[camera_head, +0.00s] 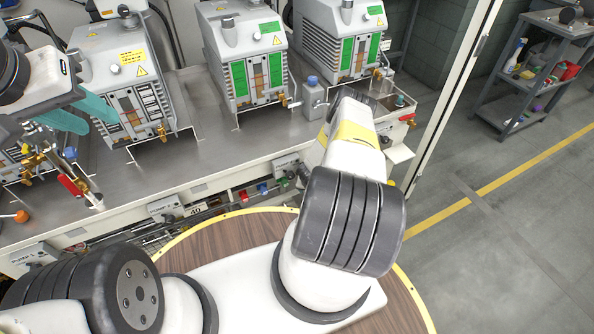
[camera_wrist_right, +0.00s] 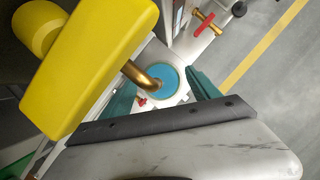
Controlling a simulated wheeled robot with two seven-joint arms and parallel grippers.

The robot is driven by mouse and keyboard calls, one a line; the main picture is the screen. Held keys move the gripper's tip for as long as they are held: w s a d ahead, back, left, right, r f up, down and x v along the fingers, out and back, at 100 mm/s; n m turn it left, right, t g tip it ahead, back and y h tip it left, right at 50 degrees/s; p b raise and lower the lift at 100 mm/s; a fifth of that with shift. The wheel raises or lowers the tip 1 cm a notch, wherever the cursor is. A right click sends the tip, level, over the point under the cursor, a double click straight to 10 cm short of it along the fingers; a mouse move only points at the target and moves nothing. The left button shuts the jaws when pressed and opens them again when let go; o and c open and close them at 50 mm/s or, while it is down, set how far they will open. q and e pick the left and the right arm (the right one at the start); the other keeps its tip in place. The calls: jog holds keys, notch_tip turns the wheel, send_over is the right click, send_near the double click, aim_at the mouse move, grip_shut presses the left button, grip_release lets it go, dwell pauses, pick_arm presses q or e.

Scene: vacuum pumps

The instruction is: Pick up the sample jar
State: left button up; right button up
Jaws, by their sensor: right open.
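A round blue surface (camera_wrist_right: 166,84), which may be the top or contents of the sample jar, lies under a curved brass pipe (camera_wrist_right: 140,74) in the right wrist view. The jar's sides are hidden, so I cannot be sure. My right gripper (camera_wrist_right: 163,97) is open, its teal fingers on either side of the blue surface; I cannot tell whether they touch anything. In the head view my right arm hides most of this spot. My left gripper (camera_head: 104,126) is open and empty, in front of the left pump.
Several grey vacuum pumps (camera_head: 128,75) stand on the metal bench (camera_head: 205,150). A blue-capped grey item (camera_head: 313,97) is beside my right wrist. A yellow block (camera_wrist_right: 92,65) and red-handled valve (camera_wrist_right: 205,23) are close to the right gripper. A shelf cart (camera_head: 535,70) stands far right.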

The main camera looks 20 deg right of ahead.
grip_shut()
dwell(0.3)
jog(key=shift+r, duration=0.2)
